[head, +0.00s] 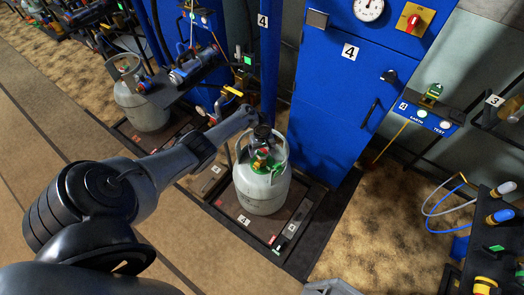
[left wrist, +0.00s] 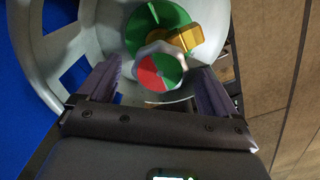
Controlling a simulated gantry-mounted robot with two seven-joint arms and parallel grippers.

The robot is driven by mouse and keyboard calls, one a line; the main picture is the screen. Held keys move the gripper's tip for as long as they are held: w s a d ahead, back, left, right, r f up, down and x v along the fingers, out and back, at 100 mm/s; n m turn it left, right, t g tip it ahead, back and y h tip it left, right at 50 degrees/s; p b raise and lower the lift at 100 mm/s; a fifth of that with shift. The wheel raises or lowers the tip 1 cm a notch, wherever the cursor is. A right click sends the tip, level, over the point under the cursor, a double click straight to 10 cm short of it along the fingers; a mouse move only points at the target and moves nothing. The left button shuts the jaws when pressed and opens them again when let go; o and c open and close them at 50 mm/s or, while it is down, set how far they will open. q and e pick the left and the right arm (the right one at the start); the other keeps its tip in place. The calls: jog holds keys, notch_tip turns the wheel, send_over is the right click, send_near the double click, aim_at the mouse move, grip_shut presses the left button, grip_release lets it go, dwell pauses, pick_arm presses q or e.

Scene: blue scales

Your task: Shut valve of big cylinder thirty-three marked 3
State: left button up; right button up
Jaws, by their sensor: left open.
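A big light-grey cylinder (head: 262,188) stands upright on a floor scale marked 4 (head: 232,208) in the middle of the head view. Its collar surrounds a green-topped valve. My left gripper (head: 263,136) is over the collar, pointing down at the valve. In the left wrist view, the red, green and white valve handwheel (left wrist: 160,70) lies between the two fingers of my open left gripper (left wrist: 158,78). Brass fitting (left wrist: 184,39) and a green ring show behind it. I cannot tell whether the fingers touch the wheel. No number is readable on the cylinder.
Another grey cylinder (head: 146,108) stands on a scale at the back left. A blue cabinet (head: 340,110) marked 4 rises behind the middle cylinder. A plate marked 3 (head: 494,100) is at the right. Hoses (head: 443,197) hang at the right edge. The front-left floor is clear.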

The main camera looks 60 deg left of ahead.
pick_arm(q)
jog(key=c, duration=1)
jog(key=shift+c, duration=0.2)
